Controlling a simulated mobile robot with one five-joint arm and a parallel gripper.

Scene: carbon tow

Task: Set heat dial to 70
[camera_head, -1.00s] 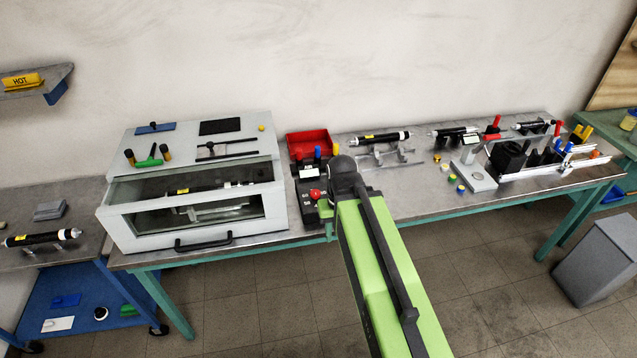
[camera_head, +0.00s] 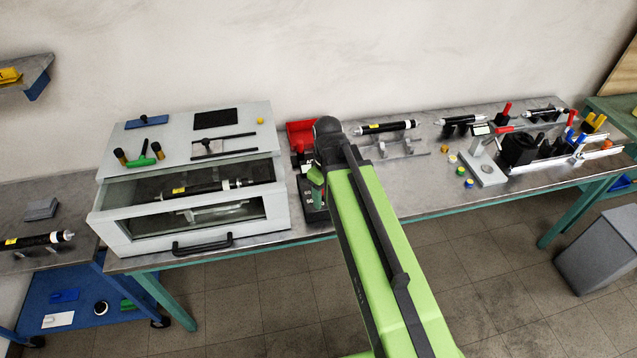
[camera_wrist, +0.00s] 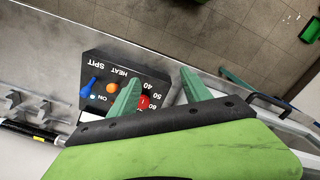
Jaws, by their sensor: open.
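The dark control box (camera_wrist: 120,85) lies below my gripper in the wrist view. It bears the words HEAT, SPIT and ON and the numbers 40, 50 and 60. A red knob (camera_wrist: 143,102) sits beside the numbers, partly hidden by a finger; its exact setting cannot be read. An orange knob (camera_wrist: 111,88) and a blue lever (camera_wrist: 90,86) are farther left. My gripper (camera_wrist: 160,84) is open, its green fingers apart, the left one over the box near the red knob. In the head view, my arm hides much of the box (camera_head: 313,205).
The glass-fronted oven (camera_head: 190,205) stands left of the box. A red bin (camera_head: 299,130) is behind it. A black roller (camera_head: 388,127) and a grey stand (camera_head: 485,172) are to the right. The bench front (camera_head: 400,190) right of my arm is mostly clear.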

